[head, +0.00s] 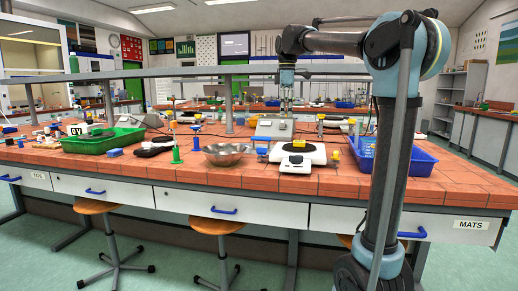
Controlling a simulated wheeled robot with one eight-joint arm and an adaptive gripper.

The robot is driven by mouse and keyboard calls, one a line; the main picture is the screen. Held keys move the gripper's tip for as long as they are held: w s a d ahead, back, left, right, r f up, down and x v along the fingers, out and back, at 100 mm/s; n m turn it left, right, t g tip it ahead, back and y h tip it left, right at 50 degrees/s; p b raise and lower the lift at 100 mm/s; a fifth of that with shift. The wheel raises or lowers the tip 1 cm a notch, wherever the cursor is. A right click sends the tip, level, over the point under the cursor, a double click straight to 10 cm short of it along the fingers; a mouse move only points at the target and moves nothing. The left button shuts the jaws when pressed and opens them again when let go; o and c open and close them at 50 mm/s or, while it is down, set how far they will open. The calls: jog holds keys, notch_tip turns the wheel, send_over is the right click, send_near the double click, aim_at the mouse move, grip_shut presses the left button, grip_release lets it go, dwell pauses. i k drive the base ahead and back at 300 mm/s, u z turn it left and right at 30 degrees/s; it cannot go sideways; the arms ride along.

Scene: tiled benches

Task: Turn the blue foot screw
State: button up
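A white balance-like instrument (293,165) stands at the front of the tiled bench, with a yellow block (299,142) on top. A small blue knob (262,151) at its left side looks like the blue foot screw. A similar yellow knob (335,155) is at its right side. My gripper (286,112) points down above the bench, behind the white instrument and in front of or over a grey sloped box (274,128). It is apart from the blue knob. It looks empty, but its fingers are too small to tell open from shut.
A steel bowl (226,153) and a green stand (176,153) are left of the instrument. A green tray (103,140) lies farther left. A blue tray (418,160) is at right, partly hidden by my arm. A grey shelf rail (175,71) spans above the bench.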

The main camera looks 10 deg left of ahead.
aim_at(261, 151)
jog(key=u, duration=2.2)
jog(key=i, duration=0.6)
jog(key=z, duration=2.3)
